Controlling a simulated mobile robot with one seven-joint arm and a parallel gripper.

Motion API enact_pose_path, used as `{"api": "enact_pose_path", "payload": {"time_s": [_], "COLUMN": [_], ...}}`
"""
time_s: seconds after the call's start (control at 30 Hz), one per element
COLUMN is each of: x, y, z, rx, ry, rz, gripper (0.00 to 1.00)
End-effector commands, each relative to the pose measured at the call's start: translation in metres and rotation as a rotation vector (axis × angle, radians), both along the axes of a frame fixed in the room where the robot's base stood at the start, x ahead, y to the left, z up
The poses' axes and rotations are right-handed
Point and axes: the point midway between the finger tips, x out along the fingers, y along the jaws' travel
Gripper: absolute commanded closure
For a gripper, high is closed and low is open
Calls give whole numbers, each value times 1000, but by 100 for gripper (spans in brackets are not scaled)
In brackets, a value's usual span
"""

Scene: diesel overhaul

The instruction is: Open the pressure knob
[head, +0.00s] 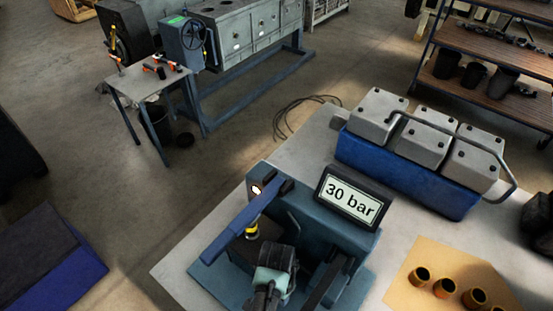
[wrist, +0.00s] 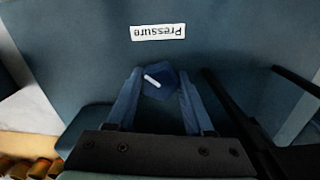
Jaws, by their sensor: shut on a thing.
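The pressure knob (wrist: 160,87) is a small blue knob with a white pointer mark, on the blue-grey face of the test stand (wrist: 70,50). A white label reading "Pressure" (wrist: 158,32) shows upside down beyond it. My gripper (wrist: 159,76) is shut on the knob, one blue finger on each side. The white mark lies at a slant between the fingers. In the head view, the test stand (head: 345,240) carries a display (head: 350,200) reading "30 bar". The knob is hidden there behind my arm.
A blue lever (head: 240,222) sticks out from the stand. Dark bars (wrist: 232,110) run close to the right of my fingers. A blue engine block with grey covers (head: 405,175) stands behind, and several brass-coloured cups (head: 445,288) lie to the right.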

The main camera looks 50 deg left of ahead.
Motion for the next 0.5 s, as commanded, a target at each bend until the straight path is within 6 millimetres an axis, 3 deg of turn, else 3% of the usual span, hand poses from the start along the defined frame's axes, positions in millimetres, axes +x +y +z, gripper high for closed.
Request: {"api": "enact_pose_path", "payload": {"time_s": [0.5], "x": [1], "y": [0], "z": [2], "rx": [0], "ry": [-1], "rz": [468], "gripper": [100]}}
